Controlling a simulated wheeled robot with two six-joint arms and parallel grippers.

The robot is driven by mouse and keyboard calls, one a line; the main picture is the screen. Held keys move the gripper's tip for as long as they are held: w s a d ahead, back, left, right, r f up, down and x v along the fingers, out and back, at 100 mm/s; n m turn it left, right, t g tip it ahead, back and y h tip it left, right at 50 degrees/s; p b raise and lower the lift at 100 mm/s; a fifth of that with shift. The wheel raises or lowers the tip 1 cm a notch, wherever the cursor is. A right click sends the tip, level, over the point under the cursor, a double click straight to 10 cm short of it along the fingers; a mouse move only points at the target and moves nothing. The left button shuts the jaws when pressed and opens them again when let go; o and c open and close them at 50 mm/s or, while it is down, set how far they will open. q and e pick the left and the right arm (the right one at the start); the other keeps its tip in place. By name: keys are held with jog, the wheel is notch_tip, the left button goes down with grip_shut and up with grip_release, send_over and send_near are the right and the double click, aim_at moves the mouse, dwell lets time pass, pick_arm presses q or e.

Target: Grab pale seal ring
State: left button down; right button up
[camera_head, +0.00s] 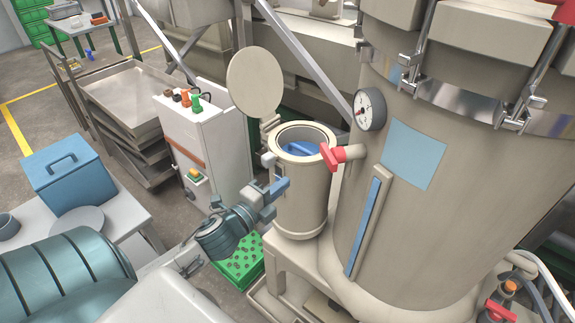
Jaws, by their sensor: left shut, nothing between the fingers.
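A pale ring (301,127) lines the open mouth of a beige upright canister (300,205) at the middle. I cannot tell whether it is a loose seal ring or part of the rim. A blue piece (300,149) lies inside the mouth. The round lid (254,82) stands swung open behind it. My left gripper (279,190) is shut and empty, beside the canister's left wall and below the rim. I cannot tell whether it touches the wall. My right gripper is out of view.
A large beige tank (455,190) with a gauge (369,109) and red-handled valve (332,156) stands close on the right. A white control box (203,140) stands behind on the left. A blue box (68,178) and grey plate (77,221) are on a side table (122,212).

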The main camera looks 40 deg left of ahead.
aim_at(285, 162)
pick_arm(q)
jog(key=w, duration=0.2)
jog(key=w+a+p, duration=0.1)
jog(key=w, duration=0.1)
jog(key=w+p, duration=0.1)
jog(key=shift+w+a+r, duration=0.1)
jog(key=shift+w+a, duration=0.5)
jog(key=shift+a, duration=0.05)
jog(key=shift+w+a, duration=0.65)
jog(key=shift+w, duration=0.05)
jog(key=shift+a+r, duration=0.1)
jog(key=shift+r, duration=0.15)
jog(key=shift+s, duration=0.15)
